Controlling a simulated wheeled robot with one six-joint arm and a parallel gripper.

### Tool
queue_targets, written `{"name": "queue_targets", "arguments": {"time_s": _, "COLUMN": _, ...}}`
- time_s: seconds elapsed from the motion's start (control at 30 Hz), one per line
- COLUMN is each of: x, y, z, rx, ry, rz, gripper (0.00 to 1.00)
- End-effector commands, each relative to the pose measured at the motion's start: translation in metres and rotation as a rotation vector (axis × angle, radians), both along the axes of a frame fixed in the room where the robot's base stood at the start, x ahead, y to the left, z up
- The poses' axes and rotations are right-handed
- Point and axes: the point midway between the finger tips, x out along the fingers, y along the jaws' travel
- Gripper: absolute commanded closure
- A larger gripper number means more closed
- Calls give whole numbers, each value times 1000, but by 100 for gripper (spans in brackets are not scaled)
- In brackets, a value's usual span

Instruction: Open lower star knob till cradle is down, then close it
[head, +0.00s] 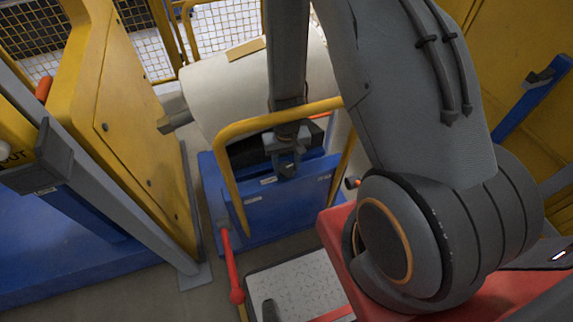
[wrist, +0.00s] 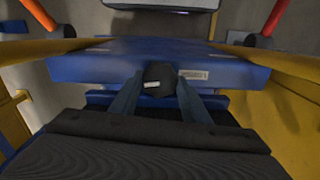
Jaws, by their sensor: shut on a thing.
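My gripper (head: 285,165) reaches down in front of the blue cradle block below a white film roll (head: 225,95). In the wrist view my gripper (wrist: 158,95) has its two fingers on either side of a dark star knob (wrist: 157,74), shut on it. The knob has a small white label and sits at the blue block (wrist: 235,70). In the head view the knob is hidden by my gripper or too small to tell. The cradle (head: 250,152) shows as a black part under the roll, on top of the blue base (head: 265,210). I cannot tell its exact height.
A yellow tube rail (head: 232,130) arches around the gripper. A red lever (head: 230,260) stands at the front left of the blue base. Yellow machine panels (head: 140,150) stand on the left. A pale patterned plate (head: 305,290) lies on the floor in front.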

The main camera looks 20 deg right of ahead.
Motion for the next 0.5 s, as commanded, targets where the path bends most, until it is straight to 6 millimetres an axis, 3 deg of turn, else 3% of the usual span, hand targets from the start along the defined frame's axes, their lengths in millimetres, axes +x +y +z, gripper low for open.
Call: {"name": "queue_targets", "arguments": {"time_s": 0.5, "x": 0, "y": 0, "z": -1, "rx": 0, "ry": 0, "rz": -174, "gripper": 80}}
